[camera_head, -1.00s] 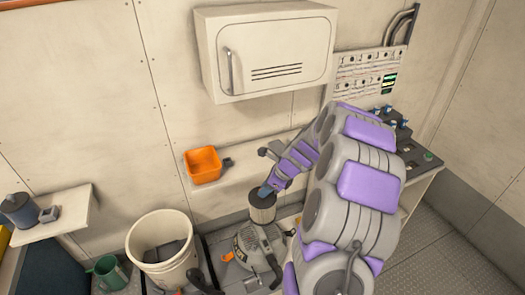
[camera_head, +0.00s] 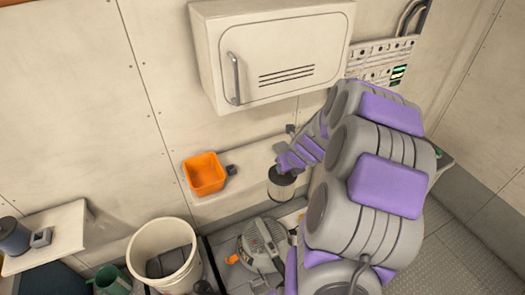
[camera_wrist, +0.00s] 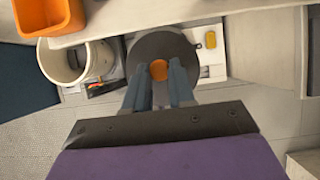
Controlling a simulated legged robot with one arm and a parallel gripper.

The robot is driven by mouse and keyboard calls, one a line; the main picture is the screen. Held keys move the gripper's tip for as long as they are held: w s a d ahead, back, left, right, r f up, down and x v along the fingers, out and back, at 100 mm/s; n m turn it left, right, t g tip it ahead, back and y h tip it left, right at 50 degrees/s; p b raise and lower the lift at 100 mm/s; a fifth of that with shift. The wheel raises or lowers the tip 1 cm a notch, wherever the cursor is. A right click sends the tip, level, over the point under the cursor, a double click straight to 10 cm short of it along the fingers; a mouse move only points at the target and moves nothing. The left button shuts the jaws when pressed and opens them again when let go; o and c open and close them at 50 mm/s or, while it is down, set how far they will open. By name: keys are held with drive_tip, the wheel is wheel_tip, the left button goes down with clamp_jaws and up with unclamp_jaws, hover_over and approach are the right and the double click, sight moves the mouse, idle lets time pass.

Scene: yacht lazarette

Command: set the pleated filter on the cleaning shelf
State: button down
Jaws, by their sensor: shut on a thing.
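The pleated filter (camera_head: 281,188) is a light pleated cylinder with a dark end cap. In the head view it hangs upright below my gripper (camera_head: 284,171), above and apart from the grey machine (camera_head: 262,243). In the wrist view the filter (camera_wrist: 148,44) shows as a dark disc with an orange centre, and my gripper (camera_wrist: 159,80) is shut on it. A wall shelf (camera_head: 62,232) at the left holds a dark blue-grey canister and a small grey block. A long ledge (camera_head: 225,203) runs along the wall. I cannot tell which is the cleaning shelf.
An orange bin (camera_head: 206,174) stands on the ledge, left of the filter. A white bucket (camera_head: 165,254) stands below, between the wall shelf and the machine, with a green jug (camera_head: 112,279) beside it. A white cabinet (camera_head: 273,60) juts from the wall above.

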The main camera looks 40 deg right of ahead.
drive_tip(key=w+d+f, duration=0.1)
drive_tip(key=w+d, duration=0.1)
drive_tip(key=w, duration=0.6)
drive_tip(key=w+d+f+b, duration=0.1)
drive_tip(key=w+d+f, duration=0.1)
drive_tip(key=w, duration=0.7)
drive_tip(key=shift+w+f, duration=0.15)
drive_tip(key=shift+w, duration=0.05)
drive_tip(key=c, duration=1)
unclamp_jaws()
drive_tip(key=shift+a, duration=0.15)
drive_tip(key=shift+o, duration=0.2)
